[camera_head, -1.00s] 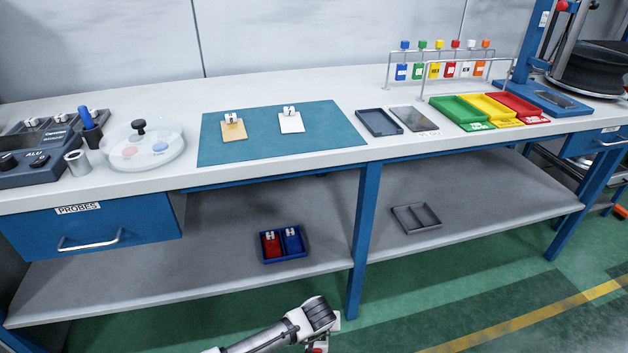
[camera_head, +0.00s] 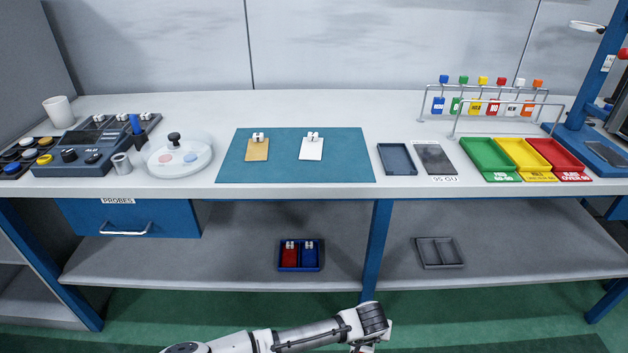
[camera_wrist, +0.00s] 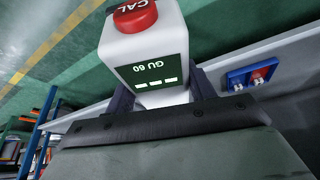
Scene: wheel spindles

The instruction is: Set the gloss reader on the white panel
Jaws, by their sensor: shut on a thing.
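The gloss reader (camera_wrist: 155,55) is a white block with a red CAL button and a dark display reading GU 60. My gripper (camera_wrist: 160,98) is shut on it in the wrist view. In the head view my arm's end is at the bottom edge, low in front of the bench, and the reader is mostly cut off. The white panel (camera_head: 311,150) lies flat on the teal mat (camera_head: 345,172) on the bench top, with a small white marked tag at its back edge. Its surface in front of the tag is bare.
A tan panel (camera_head: 257,151) lies left of the white one. A grey tray (camera_head: 397,172), a dark glossy plate (camera_head: 434,158) and green, yellow and red trays stand to the right. The lower shelf (camera_head: 350,266) holds a blue tray (camera_head: 301,268) with red and blue panels.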

